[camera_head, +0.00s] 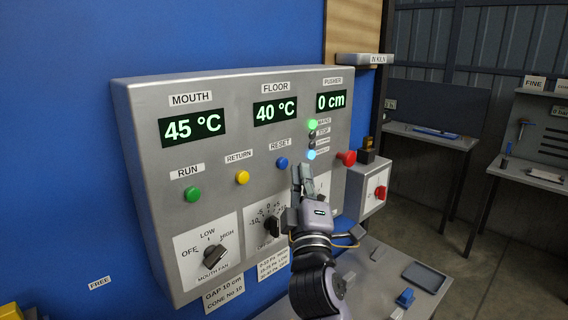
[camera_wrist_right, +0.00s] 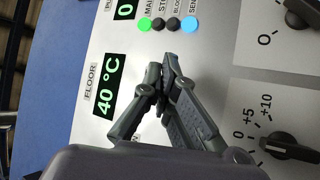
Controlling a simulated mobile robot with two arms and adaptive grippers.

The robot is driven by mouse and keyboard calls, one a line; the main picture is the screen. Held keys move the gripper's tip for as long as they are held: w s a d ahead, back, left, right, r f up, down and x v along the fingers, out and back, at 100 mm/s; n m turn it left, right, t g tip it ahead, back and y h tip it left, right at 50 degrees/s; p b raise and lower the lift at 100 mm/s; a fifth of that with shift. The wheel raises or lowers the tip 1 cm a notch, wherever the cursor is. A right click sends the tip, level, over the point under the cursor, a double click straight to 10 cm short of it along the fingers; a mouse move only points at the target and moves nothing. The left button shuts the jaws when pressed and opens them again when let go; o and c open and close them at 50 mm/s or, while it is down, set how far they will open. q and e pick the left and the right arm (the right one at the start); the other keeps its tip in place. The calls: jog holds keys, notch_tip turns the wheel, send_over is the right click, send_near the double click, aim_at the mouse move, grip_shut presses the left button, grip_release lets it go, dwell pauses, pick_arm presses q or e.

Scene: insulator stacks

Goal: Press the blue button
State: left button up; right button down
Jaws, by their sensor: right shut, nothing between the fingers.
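The blue button (camera_head: 282,162) sits under the RESET label on the grey control panel (camera_head: 150,115), right of the yellow and green buttons. My right gripper (camera_head: 302,172) is shut and empty in front of the panel. In the head view its fingertips are just right of the blue button and slightly below it; I cannot tell the gap to the panel. In the wrist view the shut fingertips (camera_wrist_right: 163,72) point toward the panel, and the blue button does not show there. My left gripper is not in view.
The yellow button (camera_head: 242,177) and green button (camera_head: 192,194) are to the left. Lamps (camera_head: 312,140) and a red mushroom button (camera_head: 346,158) are to the right. Knobs (camera_head: 211,257) stick out below. A side box with a red switch (camera_head: 380,192) stands at right.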

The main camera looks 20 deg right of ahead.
jog(key=s, duration=0.2)
jog(key=s+d, duration=0.1)
jog(key=s, duration=0.1)
jog(key=shift+d+p, duration=0.2)
jog(key=shift+p, duration=0.2)
dwell(0.5)
